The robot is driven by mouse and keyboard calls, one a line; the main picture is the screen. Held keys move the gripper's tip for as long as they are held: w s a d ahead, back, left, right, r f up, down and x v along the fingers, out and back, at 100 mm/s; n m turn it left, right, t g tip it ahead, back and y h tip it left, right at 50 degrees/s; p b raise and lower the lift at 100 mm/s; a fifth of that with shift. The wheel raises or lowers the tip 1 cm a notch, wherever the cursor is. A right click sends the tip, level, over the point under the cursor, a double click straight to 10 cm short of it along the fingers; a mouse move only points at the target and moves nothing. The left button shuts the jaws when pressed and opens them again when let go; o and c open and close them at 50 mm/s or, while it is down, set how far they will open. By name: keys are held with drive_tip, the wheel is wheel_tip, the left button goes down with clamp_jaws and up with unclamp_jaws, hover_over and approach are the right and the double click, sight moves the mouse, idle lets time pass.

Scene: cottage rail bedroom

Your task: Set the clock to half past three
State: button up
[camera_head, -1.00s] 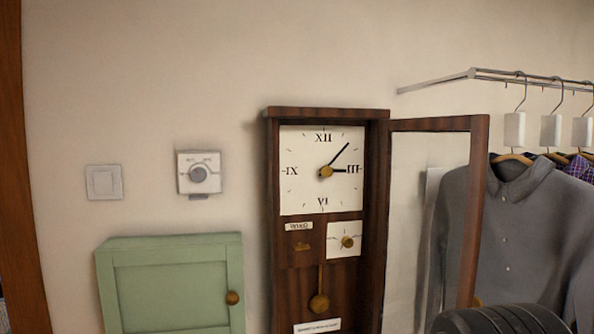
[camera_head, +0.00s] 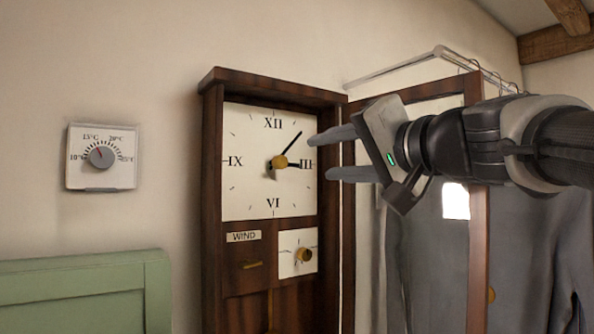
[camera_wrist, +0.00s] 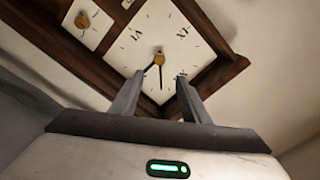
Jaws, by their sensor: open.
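The wall clock (camera_head: 240,190) has a dark wooden case and a white Roman-numeral face. Its short hand points near III and its long hand up and right, between XII and III. Both meet at a brass hub (camera_head: 280,162), also in the wrist view (camera_wrist: 159,59). The clock's glazed door (camera_head: 478,240) stands open to the right. My gripper (camera_head: 321,157) is open and empty, at the right edge of the face near III. In the wrist view its fingers (camera_wrist: 160,75) point towards the face, which appears rotated, with the hands between and beyond the tips.
Below the face are a WIND label (camera_head: 244,237) and a small white dial with a brass knob (camera_head: 303,254). Grey clothing (camera_head: 435,270) hangs behind the door from a rail (camera_head: 400,65).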

sight(282, 162)
drive_tip(key=p+x, duration=0.2)
drive_tip(key=x, duration=1.3)
drive_tip(key=shift+a, duration=0.1)
drive_tip(key=shift+c, duration=0.5)
clamp_jaws()
drive_tip(key=c, duration=1)
unclamp_jaws()
drive_tip(key=shift+o, duration=0.2)
drive_tip(key=shift+m, duration=0.3)
